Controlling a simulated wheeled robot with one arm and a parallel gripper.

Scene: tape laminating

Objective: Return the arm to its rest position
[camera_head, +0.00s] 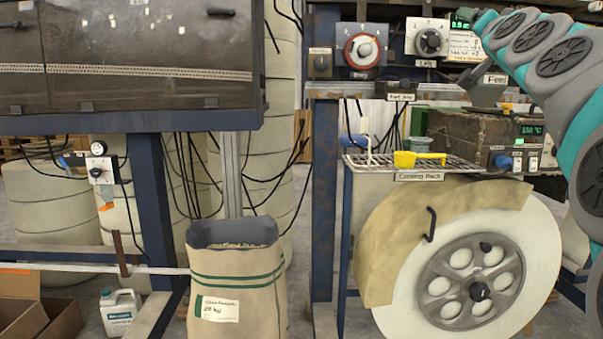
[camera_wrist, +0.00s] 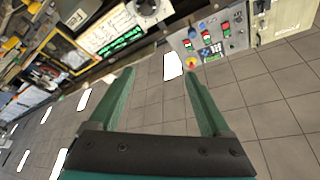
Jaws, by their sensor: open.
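My arm (camera_head: 565,60) reaches in from the right edge of the head view, a teal and grey chain of links raised in front of the upper right of the machine. My gripper shows in the wrist view (camera_wrist: 160,88), with two green fingers spread apart and nothing between them. In the wrist view the fingers point over a tiled floor toward a grey control panel (camera_wrist: 208,45) with coloured buttons. My gripper's fingertips cannot be made out in the head view.
A cooling rack (camera_head: 400,164) holds a yellow scoop (camera_head: 418,158), above a large white reel (camera_head: 525,250). An open sack (camera_head: 235,290) stands in the middle, with a white jug (camera_head: 120,312) at its left. Dial boxes (camera_head: 362,50) line the upper shelf.

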